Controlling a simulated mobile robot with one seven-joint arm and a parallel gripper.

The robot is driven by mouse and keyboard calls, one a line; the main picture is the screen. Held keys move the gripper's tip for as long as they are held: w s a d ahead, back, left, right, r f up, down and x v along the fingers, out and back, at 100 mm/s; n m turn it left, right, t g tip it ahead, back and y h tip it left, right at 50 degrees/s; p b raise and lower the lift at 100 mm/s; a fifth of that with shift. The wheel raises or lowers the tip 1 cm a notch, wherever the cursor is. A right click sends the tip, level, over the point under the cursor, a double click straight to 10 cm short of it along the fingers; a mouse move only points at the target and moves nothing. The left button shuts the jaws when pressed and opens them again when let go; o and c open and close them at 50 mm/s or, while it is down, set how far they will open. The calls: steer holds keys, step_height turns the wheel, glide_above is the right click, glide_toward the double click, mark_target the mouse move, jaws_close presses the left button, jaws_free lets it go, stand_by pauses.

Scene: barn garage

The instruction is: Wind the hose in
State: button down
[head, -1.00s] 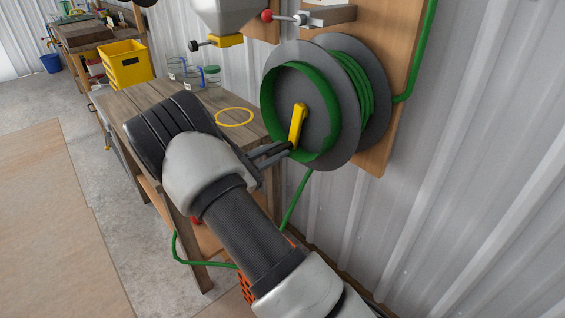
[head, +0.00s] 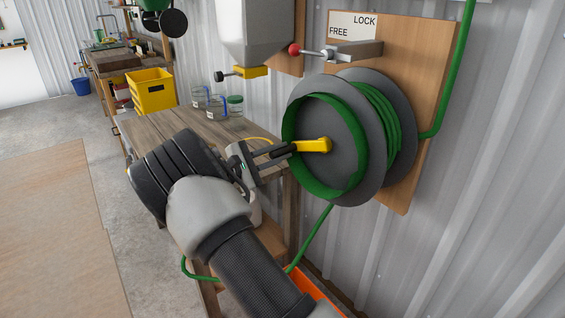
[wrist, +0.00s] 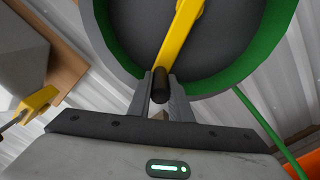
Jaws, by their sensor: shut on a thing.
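The hose reel (head: 370,140) is a grey drum with green hose wound on it, mounted on a wooden board on the wall. Its yellow crank arm (head: 312,146) points left from the hub in the head view. My gripper (head: 284,149) is shut on the black crank handle at the arm's outer end. In the wrist view the handle (wrist: 160,84) sits between my fingers, with the yellow crank (wrist: 180,38) running up from it. Green hose (head: 315,233) hangs from the reel down past the bench. A lever with a red knob (head: 294,49) points left below the FREE and LOCK label (head: 353,25).
A wooden bench (head: 175,133) stands left of the reel with jars (head: 215,106) and a yellow ring on it. A grey hopper (head: 256,35) hangs above. A yellow crate (head: 153,92) stands farther back. An orange container (head: 318,292) is below.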

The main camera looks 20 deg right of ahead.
steer(key=r, duration=0.2)
steer(key=w+r, duration=0.1)
steer(key=shift+a+r, duration=0.1)
steer(key=shift+a, duration=0.15)
step_height(320, 180, up, 4)
steer(key=m, duration=0.3)
steer(key=shift+s+r, duration=0.1)
steer(key=shift+r, duration=0.05)
steer(key=shift+s+d+r+m, duration=0.2)
steer(key=shift+r+m, duration=0.4)
steer(key=shift+m, duration=0.2)
steer(key=c, duration=1.6)
jaws_free()
steer(key=shift+a, duration=0.15)
